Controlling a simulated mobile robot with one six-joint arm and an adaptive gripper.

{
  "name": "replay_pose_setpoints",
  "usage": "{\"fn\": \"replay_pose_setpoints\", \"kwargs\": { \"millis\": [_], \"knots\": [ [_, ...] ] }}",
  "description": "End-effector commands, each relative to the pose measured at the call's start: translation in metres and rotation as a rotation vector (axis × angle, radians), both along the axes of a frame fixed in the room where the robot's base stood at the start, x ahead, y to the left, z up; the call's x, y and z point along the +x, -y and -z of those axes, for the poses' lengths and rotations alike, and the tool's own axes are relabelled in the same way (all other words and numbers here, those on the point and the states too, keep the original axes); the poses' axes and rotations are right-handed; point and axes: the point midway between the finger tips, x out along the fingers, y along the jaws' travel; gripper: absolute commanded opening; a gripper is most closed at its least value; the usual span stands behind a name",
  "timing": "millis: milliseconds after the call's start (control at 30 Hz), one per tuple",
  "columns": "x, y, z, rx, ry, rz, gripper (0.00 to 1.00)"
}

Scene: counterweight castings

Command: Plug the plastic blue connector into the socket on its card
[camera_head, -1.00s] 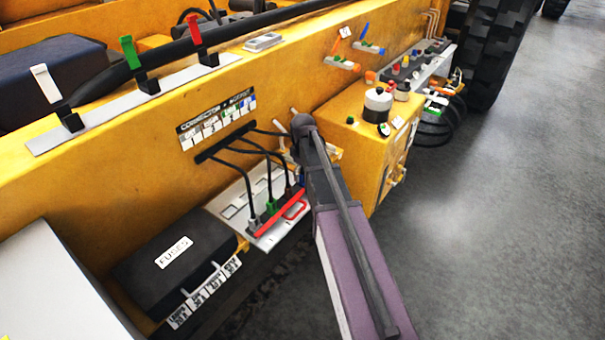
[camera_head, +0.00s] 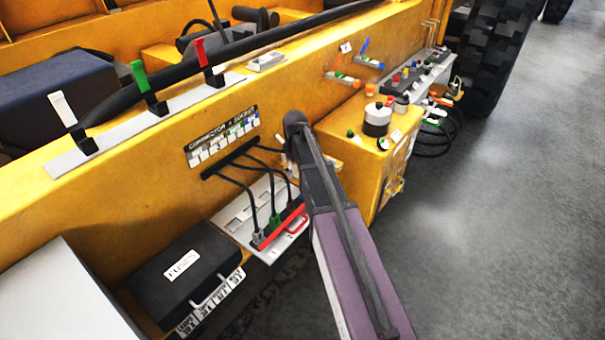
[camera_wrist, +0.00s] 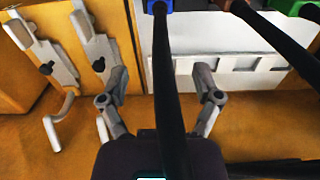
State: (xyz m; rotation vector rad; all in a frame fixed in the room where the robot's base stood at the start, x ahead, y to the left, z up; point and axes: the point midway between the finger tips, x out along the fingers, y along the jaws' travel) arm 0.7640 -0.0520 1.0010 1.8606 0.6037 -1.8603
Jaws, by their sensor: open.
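In the wrist view the blue connector (camera_wrist: 159,6) shows at the top edge, on the end of a thick black cable (camera_wrist: 165,85). My gripper (camera_wrist: 161,71) is open. Its two fingers stand apart on either side of this cable, with no clear contact. The white socket plate (camera_wrist: 245,75) with rectangular openings lies beyond the right finger. In the head view my arm covers the gripper and the blue connector. The label card (camera_head: 222,135) is on the yellow frame above the cables, and the socket plate (camera_head: 235,226) is below it.
A green connector (camera_wrist: 307,10) and another black cable (camera_wrist: 280,40) lie to the right in the wrist view. Grey levers (camera_wrist: 45,55) stand to the left. A red bar (camera_head: 280,227) crosses the plate. A black fuse box (camera_head: 185,268) sits in front left. Open floor lies right.

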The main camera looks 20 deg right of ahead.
Motion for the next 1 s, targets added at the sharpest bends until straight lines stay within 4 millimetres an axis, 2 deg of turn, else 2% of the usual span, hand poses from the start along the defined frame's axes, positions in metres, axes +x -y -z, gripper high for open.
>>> {"fn": "replay_pose_setpoints", "kwargs": {
  "millis": [100, 500, 700, 1000],
  "knots": [
    [0.017, -0.01, -0.002, 0.0, 0.0, 0.0, 0.82],
    [0.056, -0.041, -0.007, 0.001, -0.001, -0.001, 0.82],
    [0.065, -0.049, -0.008, 0.002, -0.001, 0.001, 0.82],
    [0.066, -0.051, -0.008, 0.002, -0.001, 0.001, 0.82]
  ]
}}
